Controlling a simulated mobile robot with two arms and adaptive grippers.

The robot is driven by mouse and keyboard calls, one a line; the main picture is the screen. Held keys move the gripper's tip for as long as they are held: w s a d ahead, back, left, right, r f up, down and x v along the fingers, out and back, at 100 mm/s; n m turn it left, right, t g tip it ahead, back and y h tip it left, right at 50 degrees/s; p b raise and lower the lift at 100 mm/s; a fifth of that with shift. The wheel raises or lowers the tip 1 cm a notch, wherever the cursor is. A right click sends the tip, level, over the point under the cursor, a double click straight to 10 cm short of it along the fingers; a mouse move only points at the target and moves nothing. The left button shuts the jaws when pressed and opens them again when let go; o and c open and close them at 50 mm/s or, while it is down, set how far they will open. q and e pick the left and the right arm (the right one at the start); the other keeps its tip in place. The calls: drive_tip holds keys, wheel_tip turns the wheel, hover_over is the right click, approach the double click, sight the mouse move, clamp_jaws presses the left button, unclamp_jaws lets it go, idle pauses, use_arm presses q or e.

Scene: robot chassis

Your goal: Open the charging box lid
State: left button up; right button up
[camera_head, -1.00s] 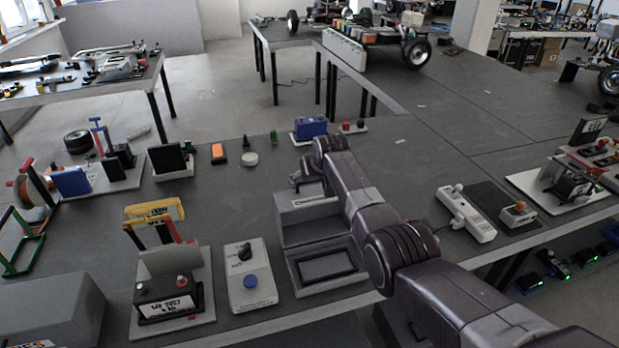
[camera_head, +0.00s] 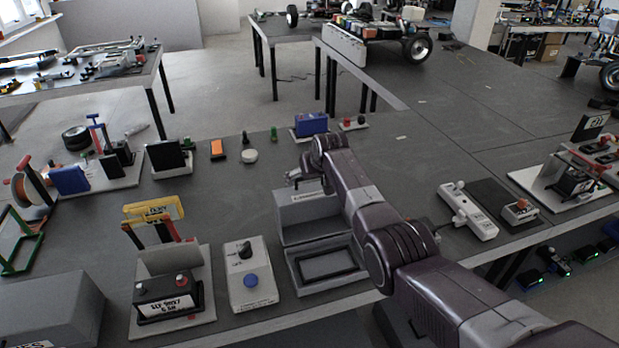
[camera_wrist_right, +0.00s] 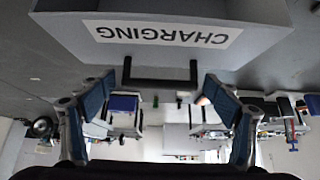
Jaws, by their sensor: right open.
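The grey charging box (camera_head: 345,284) stands near the front of the table, in the middle of the head view. Its inside with a dark rim shows. Its lid (camera_head: 290,222) stands raised at the back, with a white label. In the right wrist view the lid (camera_wrist_right: 250,20) fills the top, with "CHARGING" upside down and a black bar handle (camera_wrist_right: 160,83) at its edge. My right gripper (camera_head: 293,180) is at the lid's upper edge. In the wrist view its open fingers (camera_wrist_right: 158,90) are on either side of the handle, apart from it. My left gripper is not in view.
A grey control box with a blue button (camera_head: 249,290) stands left of the charging box, beside a battery stand (camera_head: 168,300). A white power strip (camera_head: 470,212) lies to the right. A blue box (camera_head: 311,124) stands behind. The table behind the lid is mostly clear.

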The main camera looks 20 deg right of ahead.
drive_tip(key=shift+v, duration=1.2)
drive_tip(key=v, duration=0.9)
drive_tip(key=shift+s+r, duration=0.2)
